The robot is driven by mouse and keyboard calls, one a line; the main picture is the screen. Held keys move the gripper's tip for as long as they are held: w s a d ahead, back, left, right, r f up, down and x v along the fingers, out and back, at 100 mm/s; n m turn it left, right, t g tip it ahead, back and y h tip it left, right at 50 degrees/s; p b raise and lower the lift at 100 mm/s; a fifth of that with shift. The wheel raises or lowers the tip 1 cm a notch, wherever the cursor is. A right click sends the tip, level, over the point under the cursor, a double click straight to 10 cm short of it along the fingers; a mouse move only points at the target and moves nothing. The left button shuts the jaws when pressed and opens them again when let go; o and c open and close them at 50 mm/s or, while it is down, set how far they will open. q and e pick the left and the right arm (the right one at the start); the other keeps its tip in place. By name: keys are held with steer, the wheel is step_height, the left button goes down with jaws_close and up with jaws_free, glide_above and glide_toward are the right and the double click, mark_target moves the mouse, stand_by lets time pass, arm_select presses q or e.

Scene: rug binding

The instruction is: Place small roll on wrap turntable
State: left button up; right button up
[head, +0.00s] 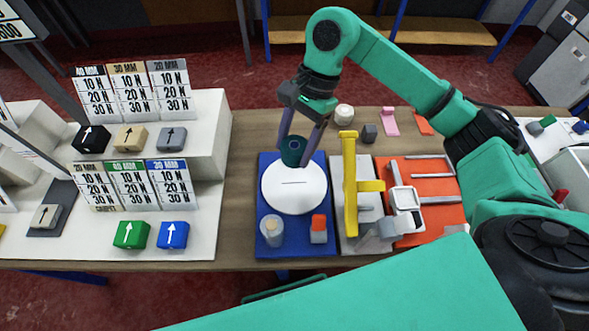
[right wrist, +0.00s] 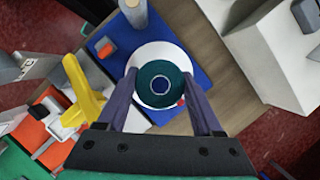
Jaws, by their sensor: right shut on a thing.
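The small roll (head: 293,150) is dark teal with a hollow core. My right gripper (head: 299,143) is shut on it, with one finger on each side. In the head view the roll is at the far edge of the white round turntable (head: 294,190), which sits on a blue base (head: 265,236). In the right wrist view the roll (right wrist: 161,70) hides much of the turntable (right wrist: 160,48). I cannot tell whether the roll touches the turntable. My left gripper is not in view; a green arm part crosses the bottom of the head view.
A yellow upright fixture (head: 349,185) and an orange tray (head: 440,217) are right. White stepped stands with signs and coloured blocks (head: 131,235) are left.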

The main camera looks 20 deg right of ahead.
mark_target(295, 156)
steer(key=f, duration=0.3)
steer(key=f+p, duration=0.1)
steer(key=shift+w+d+f, duration=0.15)
steer(key=shift+w+f, duration=0.25)
step_height(295, 156, down, 3)
steer(key=shift+w+f+p, duration=0.1)
steer(key=shift+w+p, duration=0.05)
steer(key=shift+p, duration=0.25)
steer(key=f+p, duration=0.1)
steer(key=f, duration=0.3)
steer(key=shift+s, duration=0.2)
steer(key=shift+f, duration=0.3)
steer(key=shift+w+f, duration=0.1)
steer(key=shift+f, duration=0.05)
steer(key=o, duration=1.4)
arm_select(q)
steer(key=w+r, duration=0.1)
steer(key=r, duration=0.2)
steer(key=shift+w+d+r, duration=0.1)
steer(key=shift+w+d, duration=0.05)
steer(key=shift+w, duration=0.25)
